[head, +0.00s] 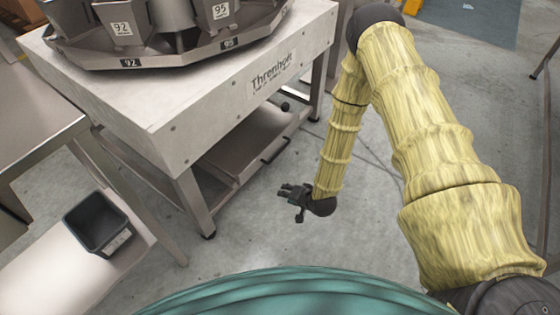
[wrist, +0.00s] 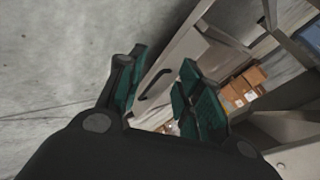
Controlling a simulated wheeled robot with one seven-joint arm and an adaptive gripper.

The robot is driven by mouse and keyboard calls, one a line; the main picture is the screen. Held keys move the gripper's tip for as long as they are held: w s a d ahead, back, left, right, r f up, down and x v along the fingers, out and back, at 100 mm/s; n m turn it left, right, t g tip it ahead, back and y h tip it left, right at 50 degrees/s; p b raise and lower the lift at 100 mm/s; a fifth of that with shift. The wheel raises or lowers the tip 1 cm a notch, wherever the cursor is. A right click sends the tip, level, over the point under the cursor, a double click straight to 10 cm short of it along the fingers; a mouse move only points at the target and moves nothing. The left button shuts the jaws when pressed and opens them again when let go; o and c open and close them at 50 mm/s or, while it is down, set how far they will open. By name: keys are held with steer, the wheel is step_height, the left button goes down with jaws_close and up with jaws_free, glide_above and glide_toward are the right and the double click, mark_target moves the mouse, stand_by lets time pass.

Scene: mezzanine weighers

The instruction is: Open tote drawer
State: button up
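The tote drawer (head: 232,148) is a flat steel tray under the weigher table, and it looks pushed in. Its dark bar handle (head: 277,150) is on the front edge facing the aisle. My gripper (head: 283,190) hangs low in front of the drawer, apart from the handle and a little nearer the camera. In the wrist view the handle (wrist: 154,86) shows between the two green-padded fingers of my gripper (wrist: 163,72), on the pale drawer front (wrist: 178,55). The fingers are spread with nothing held. The drawer's inside is hardly visible.
The weigher table (head: 200,110) stands over the drawer, with a leg (head: 193,200) to the left. A black bin (head: 95,222) sits on a bench at lower left. Cardboard boxes (wrist: 243,88) show beyond in the wrist view. The floor (head: 270,235) around my gripper is clear.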

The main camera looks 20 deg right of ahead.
steer(key=w+d+f+m+t+b, duration=0.35)
steer(key=w+f+b, duration=0.45)
steer(key=w+b, duration=0.4)
steer(key=m+t+y+b, duration=0.1)
steer(key=m+t+b, duration=0.15)
steer(key=b, duration=0.45)
glide_toward(280, 151)
steer(key=shift+t, duration=0.5)
steer(key=shift+f+b+x, duration=0.25)
steer(key=shift+b+x, duration=0.7)
steer(key=shift+x, duration=0.8)
steer(key=shift+f+b+x, duration=0.25)
steer(key=shift+b+x, duration=0.75)
steer(key=shift+x, duration=0.7)
steer(key=shift+f+b+x, duration=0.25)
steer(key=shift+b+x, duration=0.7)
steer(key=shift+x, duration=0.8)
steer(key=shift+s, duration=0.15)
